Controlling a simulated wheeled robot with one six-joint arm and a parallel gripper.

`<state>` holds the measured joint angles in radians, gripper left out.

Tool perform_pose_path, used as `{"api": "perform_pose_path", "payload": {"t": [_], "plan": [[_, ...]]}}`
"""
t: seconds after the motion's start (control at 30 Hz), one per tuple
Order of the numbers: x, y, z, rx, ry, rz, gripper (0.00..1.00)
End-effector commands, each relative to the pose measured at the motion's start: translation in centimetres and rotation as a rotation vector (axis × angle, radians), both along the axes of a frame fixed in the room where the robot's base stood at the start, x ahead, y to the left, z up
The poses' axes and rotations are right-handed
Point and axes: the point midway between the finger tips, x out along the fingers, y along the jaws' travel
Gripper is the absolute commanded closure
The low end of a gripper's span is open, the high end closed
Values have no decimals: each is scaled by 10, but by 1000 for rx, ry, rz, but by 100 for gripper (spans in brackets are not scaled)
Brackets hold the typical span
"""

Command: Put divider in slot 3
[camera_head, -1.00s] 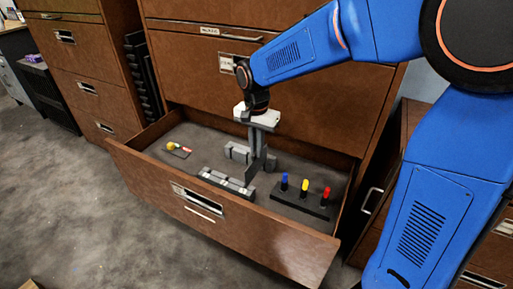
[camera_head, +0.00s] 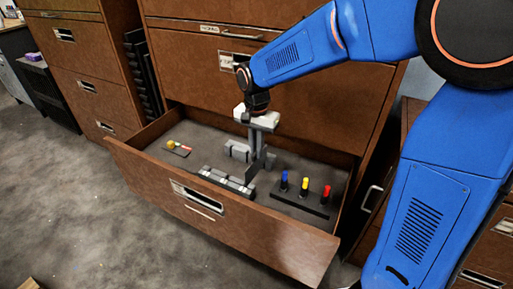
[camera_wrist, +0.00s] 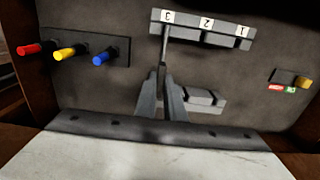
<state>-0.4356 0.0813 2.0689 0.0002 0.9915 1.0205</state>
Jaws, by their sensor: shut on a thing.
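My gripper (camera_head: 258,158) reaches down into the open drawer and is shut on a thin dark grey divider (camera_head: 254,168). In the wrist view the gripper (camera_wrist: 162,72) holds the divider (camera_wrist: 164,48) edge-on. The slotted rack (camera_head: 225,180) stands near the drawer's front wall. In the wrist view the rack (camera_wrist: 205,35) carries labels 3, 2 and 1 from left to right. The divider's far end overlaps the rack in line with label 3. I cannot tell whether it is inside that slot or above it.
A light grey block (camera_head: 238,151) lies behind the rack, close to my gripper. A dark stand (camera_head: 300,197) with blue, yellow and red pegs is at the right. A small plate (camera_head: 177,149) with a yellow knob is at the left. The drawer walls (camera_head: 200,203) surround everything.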

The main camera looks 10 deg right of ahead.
Motion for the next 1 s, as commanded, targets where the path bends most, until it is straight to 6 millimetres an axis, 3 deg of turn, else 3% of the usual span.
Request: {"api": "perform_pose_path", "payload": {"t": [1.0], "plan": [[0, 0, -20, 0, 0, 0, 100]]}}
